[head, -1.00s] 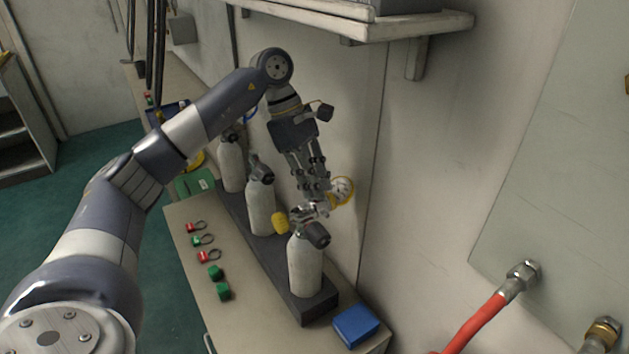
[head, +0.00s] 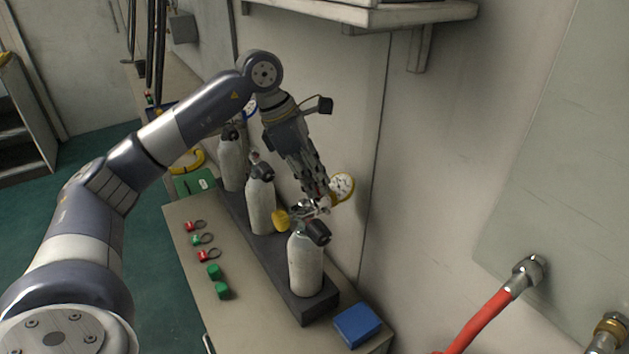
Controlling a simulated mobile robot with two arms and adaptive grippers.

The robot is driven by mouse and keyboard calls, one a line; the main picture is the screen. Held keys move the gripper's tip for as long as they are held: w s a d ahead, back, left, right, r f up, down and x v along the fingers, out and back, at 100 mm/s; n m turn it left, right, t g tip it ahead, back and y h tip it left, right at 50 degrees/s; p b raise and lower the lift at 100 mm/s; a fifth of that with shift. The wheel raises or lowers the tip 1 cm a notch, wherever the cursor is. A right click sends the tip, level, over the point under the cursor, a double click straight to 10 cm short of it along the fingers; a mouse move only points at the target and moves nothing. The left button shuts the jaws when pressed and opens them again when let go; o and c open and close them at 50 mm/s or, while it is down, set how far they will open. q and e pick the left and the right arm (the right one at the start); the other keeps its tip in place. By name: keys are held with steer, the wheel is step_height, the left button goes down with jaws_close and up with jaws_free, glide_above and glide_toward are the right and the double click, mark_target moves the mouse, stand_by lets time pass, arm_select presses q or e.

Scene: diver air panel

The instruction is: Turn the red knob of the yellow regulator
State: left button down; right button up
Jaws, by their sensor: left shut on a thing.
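The yellow regulator (head: 281,220) sits on top of the nearest grey cylinder (head: 305,265), at the middle of the head view. Its round, yellow-rimmed gauge (head: 342,186) faces up, just right of my fingers. My left gripper (head: 319,203) reaches down from above onto the regulator and is shut on a part of it, apparently the red knob. The knob itself is hidden by the fingers, so its angle cannot be read. A black valve knob (head: 318,232) sticks out on the near side of the cylinder top. My right gripper is not in view.
Two more cylinders (head: 260,205) (head: 231,165) stand behind in a dark rack (head: 318,305) on the bench. Small red and green tags and caps lie to their left, and a blue box (head: 357,325) lies in front. A shelf (head: 400,14) overhangs at top; a red hose (head: 480,322) is at right.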

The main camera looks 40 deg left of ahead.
arm_select(q)
steer(key=n, duration=0.2)
steer(key=n+t+y, duration=0.1)
steer(key=n, duration=0.1)
steer(key=shift+s+d+n, duration=0.15)
steer(key=shift+d+n, duration=0.05)
steer(key=shift+n, duration=0.1)
steer(key=n+y, duration=0.1)
steer(key=n, duration=0.2)
steer(key=shift+d+n+t+b, duration=0.15)
steer(key=shift+n+t+b, duration=0.15)
steer(key=shift+t+b, duration=0.1)
steer(key=n+y, duration=0.1)
steer(key=n, duration=0.2)
steer(key=shift+d+n+y, duration=0.15)
steer(key=shift+n+y, duration=0.15)
steer(key=shift+y, duration=0.1)
steer(key=shift+d+n+y, duration=0.1)
steer(key=shift+n+y, duration=0.6)
steer(key=shift+n, duration=1)
steer(key=c, duration=1.5)
jaws_free()
steer(key=shift+r, duration=0.1)
